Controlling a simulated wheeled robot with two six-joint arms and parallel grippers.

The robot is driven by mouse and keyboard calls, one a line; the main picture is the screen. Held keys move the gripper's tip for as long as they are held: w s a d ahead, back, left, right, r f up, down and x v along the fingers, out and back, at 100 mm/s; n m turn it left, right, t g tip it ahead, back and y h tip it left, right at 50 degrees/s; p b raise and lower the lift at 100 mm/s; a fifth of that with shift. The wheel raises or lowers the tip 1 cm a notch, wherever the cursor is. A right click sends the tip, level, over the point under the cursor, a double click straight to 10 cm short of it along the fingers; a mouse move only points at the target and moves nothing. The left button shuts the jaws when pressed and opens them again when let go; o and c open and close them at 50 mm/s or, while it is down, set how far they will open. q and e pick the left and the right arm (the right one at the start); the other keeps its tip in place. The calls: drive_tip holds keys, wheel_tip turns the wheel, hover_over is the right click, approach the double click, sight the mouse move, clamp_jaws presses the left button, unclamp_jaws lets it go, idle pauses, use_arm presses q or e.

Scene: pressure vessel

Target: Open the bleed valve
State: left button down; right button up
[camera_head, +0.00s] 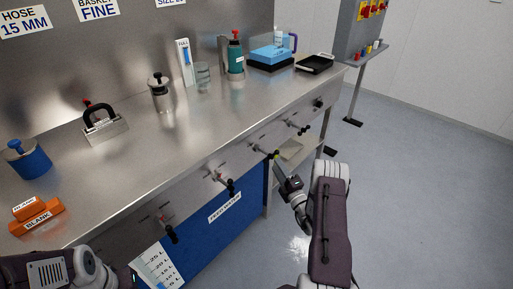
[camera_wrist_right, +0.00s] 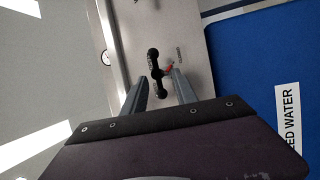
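Several small valves with black handles line the front face of the steel bench; none carries a label I can read as bleed. In the right wrist view, a black bar-shaped valve handle (camera_wrist_right: 155,74) with a small red part beside it lies just ahead of my right gripper (camera_wrist_right: 160,88). The two fingers are apart, with the handle at the gap between their tips; contact cannot be told. In the head view, my right gripper (camera_head: 276,158) is near a valve (camera_head: 262,150) on the bench front. My left arm shows at lower left, but its fingers do not.
The steel bench (camera_head: 140,150) carries a blue pot (camera_head: 28,158), orange blanks (camera_head: 38,217), a black-handled block (camera_head: 103,123), a green bottle (camera_head: 235,58) and a black tray (camera_head: 315,64). A blue feed water panel (camera_head: 225,225) is below.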

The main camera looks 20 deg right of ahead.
sight(266, 153)
drive_tip(key=w+r+b, duration=0.1)
drive_tip(key=w+r, duration=0.1)
drive_tip(key=w, duration=0.6)
drive_tip(key=shift+w+b, duration=0.35)
drive_tip(key=shift+r, duration=0.1)
clamp_jaws()
